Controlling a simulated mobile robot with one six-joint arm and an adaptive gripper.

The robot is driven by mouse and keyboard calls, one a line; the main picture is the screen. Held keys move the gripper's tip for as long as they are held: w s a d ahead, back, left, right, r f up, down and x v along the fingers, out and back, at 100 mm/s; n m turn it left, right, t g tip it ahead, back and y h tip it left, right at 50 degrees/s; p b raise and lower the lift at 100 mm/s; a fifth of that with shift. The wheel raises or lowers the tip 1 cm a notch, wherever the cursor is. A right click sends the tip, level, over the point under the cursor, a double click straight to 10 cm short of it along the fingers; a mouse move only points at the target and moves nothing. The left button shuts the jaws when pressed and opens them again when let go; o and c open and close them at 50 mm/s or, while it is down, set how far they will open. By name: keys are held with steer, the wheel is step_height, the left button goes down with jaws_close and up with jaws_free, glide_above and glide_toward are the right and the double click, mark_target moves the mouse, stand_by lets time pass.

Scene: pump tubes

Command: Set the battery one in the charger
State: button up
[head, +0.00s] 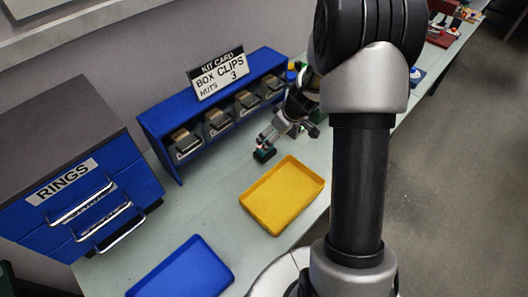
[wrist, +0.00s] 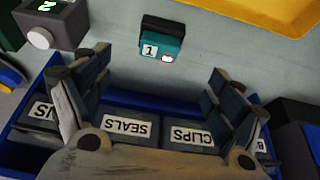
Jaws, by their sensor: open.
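Battery one (wrist: 163,46) is a small dark block with a teal face, a "1" label and a small red-and-white spot. In the head view battery one (head: 264,155) is on the pale bench, just below my gripper (head: 270,139). In the wrist view my gripper (wrist: 155,82) is open, fingers wide apart and nothing between them. The battery lies beyond the fingertips. I cannot identify the charger for certain; a grey device with a knob and green digit (wrist: 40,36) is cut off at the wrist view's upper left.
A yellow tray (head: 249,207) is near the battery, and a blue tray (head: 150,286) lies in front. A blue bin rack (head: 163,153) stands close behind the gripper, under a kit card (head: 217,73). A blue RINGS drawer cabinet (head: 92,201) stands left. Bare bench shows between them.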

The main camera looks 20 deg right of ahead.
mark_target(263, 157)
steer(key=x, duration=0.3)
steer(key=b+x, duration=0.1)
steer(key=x, duration=0.7)
steer(key=shift+w+a+f, duration=0.15)
steer(key=shift+w, duration=0.25)
steer(key=shift+c, duration=0.4)
steer(key=c, duration=1.4)
steer(key=shift+c, duration=0.2)
